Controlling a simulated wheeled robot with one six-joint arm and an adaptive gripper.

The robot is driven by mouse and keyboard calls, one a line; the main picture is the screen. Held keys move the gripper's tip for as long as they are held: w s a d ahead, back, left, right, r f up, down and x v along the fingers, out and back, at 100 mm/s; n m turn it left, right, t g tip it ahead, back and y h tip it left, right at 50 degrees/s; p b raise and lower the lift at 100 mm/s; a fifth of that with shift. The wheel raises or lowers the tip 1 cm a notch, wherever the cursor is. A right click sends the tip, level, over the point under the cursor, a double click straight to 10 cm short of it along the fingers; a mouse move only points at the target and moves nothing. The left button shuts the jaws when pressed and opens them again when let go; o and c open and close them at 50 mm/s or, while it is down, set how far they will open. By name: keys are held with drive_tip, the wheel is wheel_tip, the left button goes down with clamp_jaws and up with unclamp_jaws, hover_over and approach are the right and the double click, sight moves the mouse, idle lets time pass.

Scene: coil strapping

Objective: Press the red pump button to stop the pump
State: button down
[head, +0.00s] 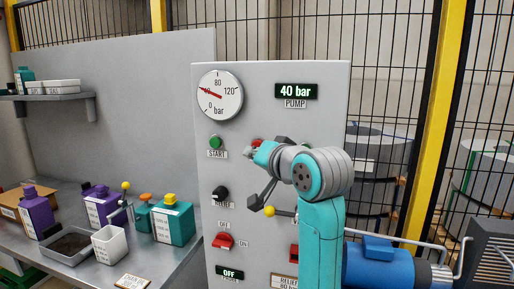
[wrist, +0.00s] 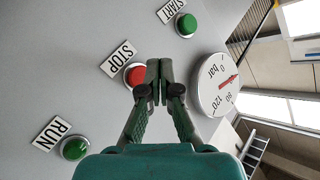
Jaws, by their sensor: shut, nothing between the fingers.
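The red STOP button (wrist: 135,75) sits on the grey control panel (head: 280,100), beside its STOP label in the wrist view. In the head view only a sliver of red (head: 257,142) shows above my gripper (head: 252,151). In the wrist view my gripper (wrist: 159,68) is shut and empty. Its fingertips lie just right of the red button and overlap its edge in the picture. I cannot tell whether they touch the button or the panel. The pump display (head: 296,91) reads 40 bar.
A pressure gauge (head: 220,95) and a green START button (head: 215,142) are nearby on the panel. A green RUN button (wrist: 75,148) shows in the wrist view. A black knob (head: 220,193), a red switch (head: 223,241) and a yellow ball (head: 269,211) are lower down.

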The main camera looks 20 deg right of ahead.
drive_tip(key=s+a, duration=0.2)
drive_tip(key=shift+s, duration=0.35)
idle(0.6)
drive_tip(key=s+f+h, duration=0.1)
drive_tip(key=s+f, duration=0.3)
drive_tip(key=f, duration=1.3)
drive_tip(key=s+f, duration=0.4)
drive_tip(key=f, duration=1.2)
drive_tip(key=s+f+n+h, duration=0.1)
drive_tip(key=s+f+n, duration=0.1)
drive_tip(key=s+f, duration=1.05)
drive_tip(key=s+n+g, duration=0.1)
drive_tip(key=s+n, duration=0.2)
drive_tip(key=s, duration=2.8)
drive_tip(key=shift+d+n+h, duration=0.3)
drive_tip(key=shift+d, duration=0.1)
